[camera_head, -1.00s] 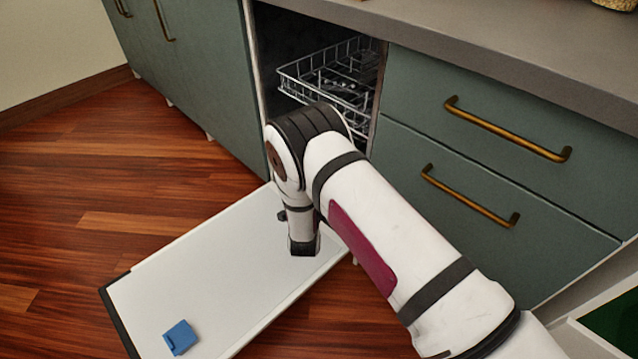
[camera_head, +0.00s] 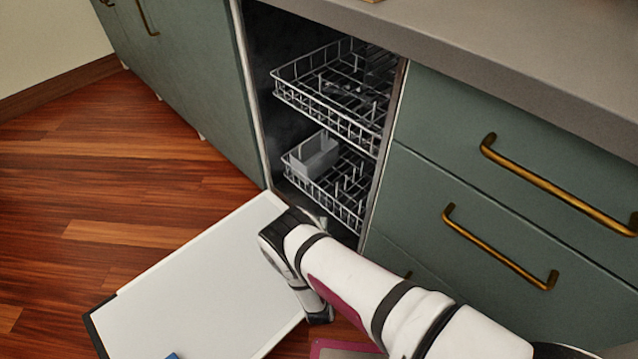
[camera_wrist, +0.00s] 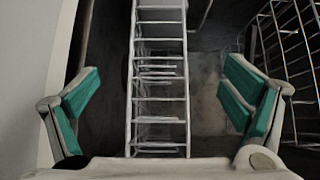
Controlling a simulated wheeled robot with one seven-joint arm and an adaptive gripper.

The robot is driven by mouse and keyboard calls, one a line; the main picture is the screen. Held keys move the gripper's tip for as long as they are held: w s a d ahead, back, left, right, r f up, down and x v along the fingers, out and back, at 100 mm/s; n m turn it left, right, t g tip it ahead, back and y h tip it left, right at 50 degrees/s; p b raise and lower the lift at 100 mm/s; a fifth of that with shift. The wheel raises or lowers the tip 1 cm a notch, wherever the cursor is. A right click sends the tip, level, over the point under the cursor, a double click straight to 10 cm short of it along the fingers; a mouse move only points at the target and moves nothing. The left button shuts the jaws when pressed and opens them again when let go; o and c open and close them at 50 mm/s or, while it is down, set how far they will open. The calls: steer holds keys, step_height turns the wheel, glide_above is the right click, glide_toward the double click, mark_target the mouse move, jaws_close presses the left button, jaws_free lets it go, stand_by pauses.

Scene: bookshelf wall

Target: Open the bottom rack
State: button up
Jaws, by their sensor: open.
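The bottom rack (camera_head: 340,204) is a wire rack low inside the open dishwasher, with a light grey basket (camera_head: 316,157) on its left part. It sits inside the cavity, behind the lowered door (camera_head: 200,285). My gripper (camera_wrist: 160,88) is open in the wrist view, with teal pads on both sides. A wire rack side, apparently the bottom rack (camera_wrist: 160,98), runs between the spread fingers in that picture. I cannot tell how far beyond the fingertips it lies.
The upper rack (camera_head: 335,100) is above the bottom rack inside the dishwasher. Drawers with brass handles (camera_head: 500,248) stand at the right. A blue item (camera_head: 172,355) shows at the picture's bottom edge on the door. Wood floor (camera_head: 110,215) is clear at the left.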

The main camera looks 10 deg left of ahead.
mark_target(319, 195)
steer(key=w+b, duration=0.1)
steer(key=w, duration=0.3)
steer(key=w+a+b, duration=0.1)
steer(key=w+b, duration=0.1)
steer(key=w, duration=0.3)
steer(key=w+b, duration=0.2)
steer(key=w, duration=0.3)
steer(key=shift+a, duration=0.35)
steer(key=c, duration=1.5)
steer(key=shift+r, duration=0.1)
